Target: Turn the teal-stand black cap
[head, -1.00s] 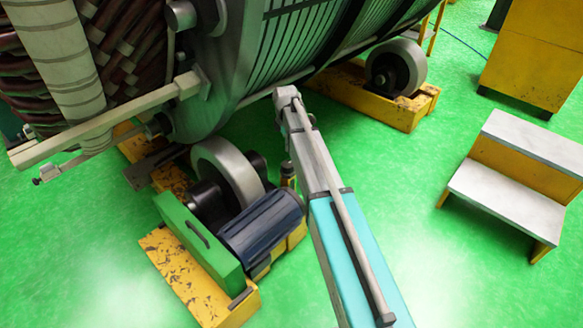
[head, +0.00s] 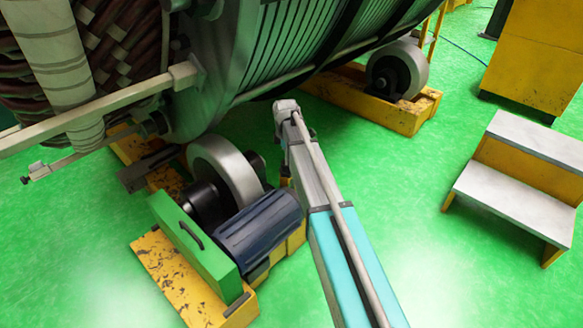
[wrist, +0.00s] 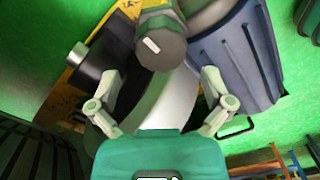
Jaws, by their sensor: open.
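The cap (wrist: 162,52), dark grey-brown with a white mark on its face, is at the upper middle of the wrist view on a pale greenish round body. My gripper (wrist: 160,78) is open, one finger on each side of the picture, with the cap between and beyond the fingertips. No contact with the cap shows. In the head view my arm hides my gripper; a small dark upright part (head: 285,172) beside the arm may belong to the cap's stand, but I cannot tell.
A blue ribbed motor (head: 260,230) and a grey roller (head: 225,170) stand close by on a yellow base (head: 180,285). The large stator (head: 270,50) hangs above. A yellow step stool (head: 515,190) is at the right. Green floor is free between.

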